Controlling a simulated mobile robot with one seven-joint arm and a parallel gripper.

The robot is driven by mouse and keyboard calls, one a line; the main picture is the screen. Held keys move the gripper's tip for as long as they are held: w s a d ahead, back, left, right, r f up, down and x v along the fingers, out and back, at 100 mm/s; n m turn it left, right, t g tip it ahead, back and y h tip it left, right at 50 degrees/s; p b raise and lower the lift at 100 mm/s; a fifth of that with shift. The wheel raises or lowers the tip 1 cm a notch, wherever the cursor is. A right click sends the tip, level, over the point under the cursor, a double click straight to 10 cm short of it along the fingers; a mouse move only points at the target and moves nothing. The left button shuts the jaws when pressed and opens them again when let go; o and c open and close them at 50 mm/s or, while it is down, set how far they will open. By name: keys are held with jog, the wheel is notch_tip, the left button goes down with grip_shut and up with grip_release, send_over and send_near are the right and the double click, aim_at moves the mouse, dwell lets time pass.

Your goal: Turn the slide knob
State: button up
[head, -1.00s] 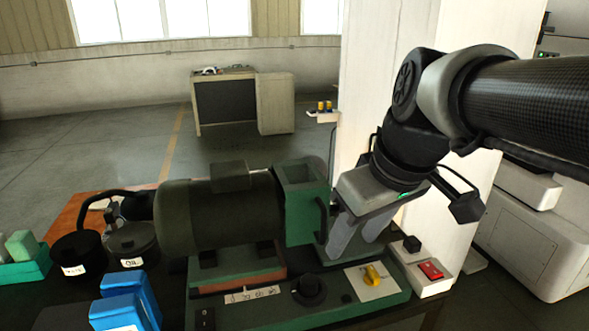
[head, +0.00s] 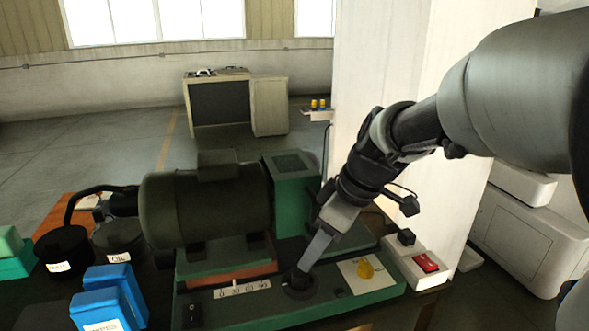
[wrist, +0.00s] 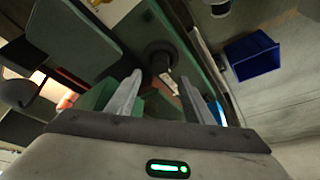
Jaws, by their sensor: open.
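A black round knob (head: 299,286) stands on the green base (head: 240,309) of the motor-driven machine. A yellow knob (head: 366,269) sits on a pale plate to its right. I cannot tell from any label which is the slide knob. My gripper (head: 304,268) points down with its fingertips right at the black knob, overlapping its top in the head view. In the wrist view my gripper (wrist: 160,92) is open and empty, and the black knob (wrist: 159,58) lies just beyond and between the fingertips. I cannot tell whether they touch.
A dark motor (head: 205,207) and green housing (head: 292,185) stand behind the knobs. A red switch (head: 427,262) on a white box is at right. Blue blocks (head: 106,299) and dark pots (head: 62,249) are at left. A white pillar (head: 395,80) rises behind my arm.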

aim_at(301, 272)
jog(key=x, duration=0.7)
jog(key=shift+f, duration=0.15)
jog(key=c, duration=1)
jog(key=shift+c, duration=0.2)
